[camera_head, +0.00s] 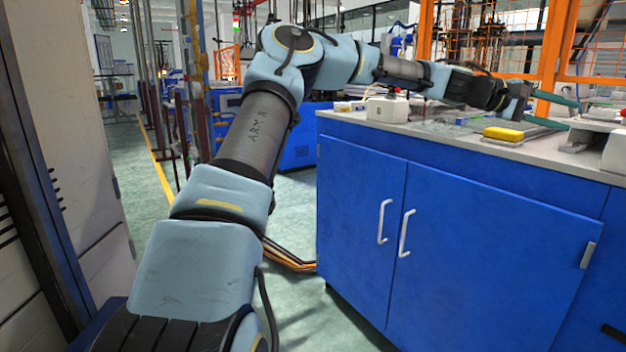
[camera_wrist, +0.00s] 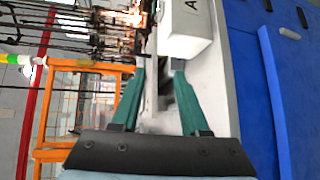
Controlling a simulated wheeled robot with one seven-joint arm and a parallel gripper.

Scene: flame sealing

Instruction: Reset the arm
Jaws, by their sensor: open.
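My arm stretches over the blue cabinet bench (camera_head: 430,230) in the head view. My gripper (camera_head: 573,116) is at the right, above the worktop, with its two green fingers apart. In the wrist view my gripper (camera_wrist: 157,70) is open, with no held object visible between the fingers. A white box marked with an "A" (camera_wrist: 183,28) lies just beyond the fingertips in that view. I cannot tell whether the fingers touch anything.
A yellow block (camera_head: 503,134) lies on the worktop below my gripper. A white device (camera_head: 387,108) stands at the worktop's left end. White equipment (camera_head: 615,150) stands at the right edge. An orange frame (camera_head: 556,50) rises behind. The floor (camera_head: 305,190) left of the cabinet is mostly clear.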

